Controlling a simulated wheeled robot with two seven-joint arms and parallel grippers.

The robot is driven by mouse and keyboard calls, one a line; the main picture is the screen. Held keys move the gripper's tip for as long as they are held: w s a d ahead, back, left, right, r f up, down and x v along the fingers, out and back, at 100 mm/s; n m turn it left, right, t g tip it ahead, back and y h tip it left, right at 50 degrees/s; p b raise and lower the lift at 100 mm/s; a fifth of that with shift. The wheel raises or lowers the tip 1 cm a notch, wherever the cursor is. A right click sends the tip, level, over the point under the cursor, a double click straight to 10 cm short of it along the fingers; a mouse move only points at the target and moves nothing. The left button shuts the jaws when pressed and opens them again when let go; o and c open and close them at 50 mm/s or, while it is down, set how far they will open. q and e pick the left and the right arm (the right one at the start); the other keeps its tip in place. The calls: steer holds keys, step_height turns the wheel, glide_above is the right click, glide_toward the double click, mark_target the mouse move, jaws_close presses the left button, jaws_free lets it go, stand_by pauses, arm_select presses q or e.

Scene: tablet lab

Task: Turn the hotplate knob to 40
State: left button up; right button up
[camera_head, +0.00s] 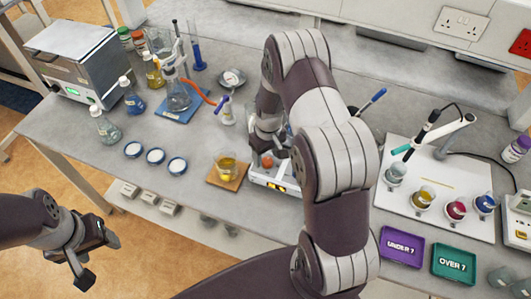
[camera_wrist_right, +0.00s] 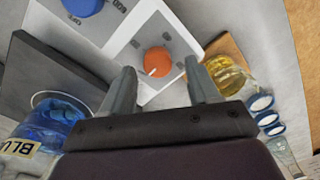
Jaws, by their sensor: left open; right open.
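The hotplate (camera_head: 284,184) is a white unit with a lit amber display, partly hidden behind my right arm in the head view. Its orange-red knob (camera_head: 267,161) shows just below my right gripper (camera_head: 266,143). In the right wrist view the orange knob (camera_wrist_right: 157,61) has a small white pointer mark and lies beyond and between the two fingertips (camera_wrist_right: 162,80). The fingers are apart and do not appear to touch it. A blue knob (camera_wrist_right: 82,5) is on the same panel; the dial print is too small to read surely. My left gripper (camera_head: 97,258) is open and empty, off the bench's front.
A beaker of yellow liquid (camera_head: 227,168) stands on a wooden tile (camera_head: 214,179) close left of the hotplate. A beaker of blue liquid (camera_wrist_right: 55,120) shows in the wrist view. Several coloured beakers stand on a white board (camera_head: 400,215) at right.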

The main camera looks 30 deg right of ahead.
steer(key=shift+f, duration=0.4)
steer(key=shift+s+d+f, duration=0.2)
steer(key=shift+f, duration=0.15)
steer(key=shift+a, duration=0.1)
steer(key=c, duration=1)
arm_select(q)
steer(key=shift+s+d+r, duration=0.15)
steer(key=shift+r, duration=0.15)
